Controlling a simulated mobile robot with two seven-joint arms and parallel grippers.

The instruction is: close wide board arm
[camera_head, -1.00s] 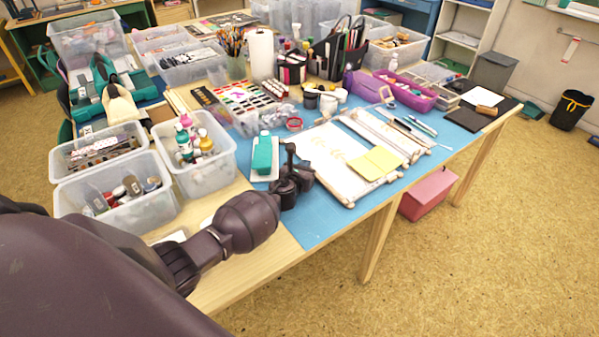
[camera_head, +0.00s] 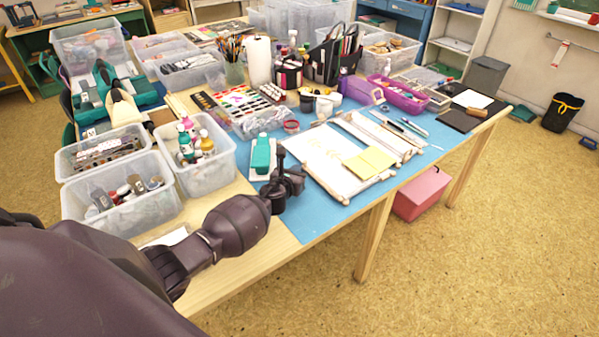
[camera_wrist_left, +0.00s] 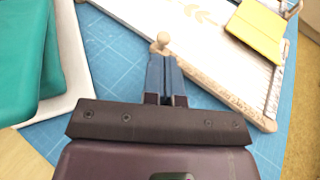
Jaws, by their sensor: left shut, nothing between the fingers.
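The wide board (camera_head: 325,160) is white with a wooden edge. It lies on the blue mat (camera_head: 320,221), with a yellow pad (camera_head: 372,160) on its right part. My left gripper (camera_head: 297,172) is at the board's near left side. In the left wrist view the left gripper (camera_wrist_left: 165,62) is shut and empty. Its tips are right by a small pale knob (camera_wrist_left: 160,41) at the board's wooden edge (camera_wrist_left: 205,78); I cannot tell whether they touch. I cannot tell the arm's position for certain. My right gripper is not in view.
A teal stamp block (camera_head: 261,155) on a white base lies left of the gripper. A narrower white board (camera_head: 383,133) lies beyond the wide one. Clear bins (camera_head: 122,212) stand on the left. The near right of the blue mat is free.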

